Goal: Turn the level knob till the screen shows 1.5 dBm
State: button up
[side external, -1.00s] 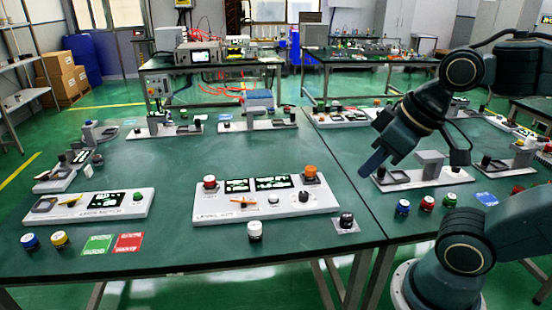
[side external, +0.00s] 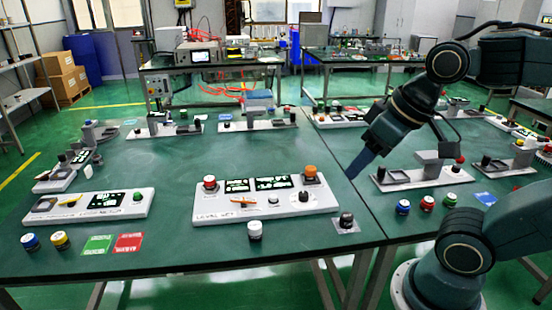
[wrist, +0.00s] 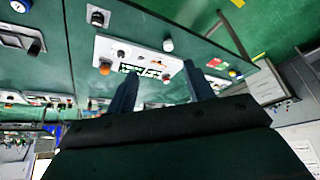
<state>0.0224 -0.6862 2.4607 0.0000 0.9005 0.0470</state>
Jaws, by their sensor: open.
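A white panel (side external: 222,215) lies on the near table, its front lettering too small to read surely. It carries two lit screens (side external: 273,183), a red knob (side external: 209,182), an orange knob (side external: 310,171), a small black knob (side external: 303,195), a pale button (side external: 273,199) and an orange lever (side external: 243,199). The screen digits are unreadable, and I cannot tell which knob is the level knob. My gripper (side external: 352,172) is above the table, right of the panel, touching nothing. In the wrist view my gripper (wrist: 160,74) is open and empty, with the panel (wrist: 140,50) beyond its fingers.
A black knob on a small plate (side external: 346,222) and a white-topped knob (side external: 254,230) stand in front of the panel. Another panel (side external: 90,205) lies left. A grey fixture (side external: 430,165) and several coloured knobs stand right. Bare table lies behind the panel.

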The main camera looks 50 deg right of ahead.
jog(key=w+d+m+g, duration=0.1)
jog(key=w+d+m, duration=0.25)
jog(key=w, duration=0.35)
jog(key=m+g, duration=0.4)
jog(key=m, duration=0.8)
send_over(304, 193)
notch_tip(304, 193, down, 15)
jog(key=shift+f+n, duration=0.1)
jog(key=shift+n, duration=0.15)
jog(key=shift+f, duration=0.2)
notch_tip(304, 193, down, 13)
jog(key=shift+f, duration=0.2)
jog(key=c, duration=1)
